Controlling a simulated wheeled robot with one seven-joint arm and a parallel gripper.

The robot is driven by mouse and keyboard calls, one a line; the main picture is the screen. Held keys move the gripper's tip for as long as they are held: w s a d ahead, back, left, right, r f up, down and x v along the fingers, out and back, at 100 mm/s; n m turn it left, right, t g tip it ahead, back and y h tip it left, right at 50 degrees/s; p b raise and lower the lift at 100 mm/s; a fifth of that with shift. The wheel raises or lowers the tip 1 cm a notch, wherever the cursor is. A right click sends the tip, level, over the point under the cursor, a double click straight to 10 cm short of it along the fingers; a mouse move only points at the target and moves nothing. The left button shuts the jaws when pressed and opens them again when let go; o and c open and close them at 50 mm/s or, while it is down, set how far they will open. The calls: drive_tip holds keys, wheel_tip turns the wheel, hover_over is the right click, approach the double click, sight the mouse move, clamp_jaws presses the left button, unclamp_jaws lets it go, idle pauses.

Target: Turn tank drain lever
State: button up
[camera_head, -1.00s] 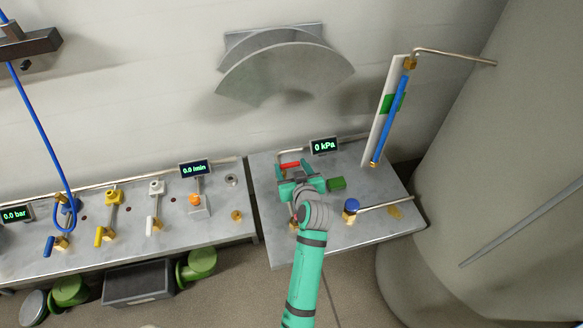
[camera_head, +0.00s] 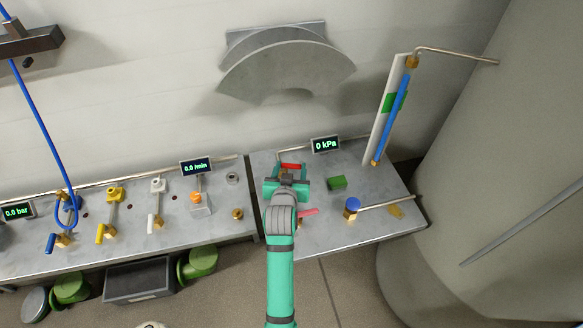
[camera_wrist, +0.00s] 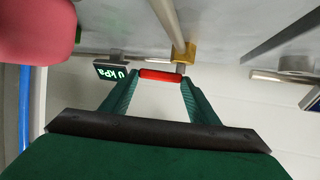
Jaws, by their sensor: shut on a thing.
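A red lever handle (camera_head: 291,166) lies level at the back of the right bench. In the wrist view the red handle (camera_wrist: 160,75) spans the gap between my fingertips, with a brass valve body (camera_wrist: 182,54) just beyond it. My gripper (camera_wrist: 160,82) is shut on this handle, a finger at each end. In the head view my gripper (camera_head: 287,172) reaches the handle from the front, and my wrist hides part of the bench. A second, pinkish-red handle (camera_head: 308,212) sticks out right of my wrist; it also shows close up in the wrist view (camera_wrist: 38,30).
A green block (camera_head: 336,183) and a blue-capped valve (camera_head: 352,204) stand right of my gripper. A display (camera_head: 325,145) reading 0 kPa stands behind. A blue gauge tube (camera_head: 391,120) rises at the back right. The left bench holds several valves.

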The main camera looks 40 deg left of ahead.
drive_tip(key=shift+s+a+f+m+t+h, duration=0.1)
drive_tip(key=shift+s+m+t+h, duration=0.2)
drive_tip(key=shift+m+h, duration=0.3)
drive_tip(key=o, duration=1)
drive_tip(key=shift+o, duration=0.2)
drive_tip(key=v, duration=1.1)
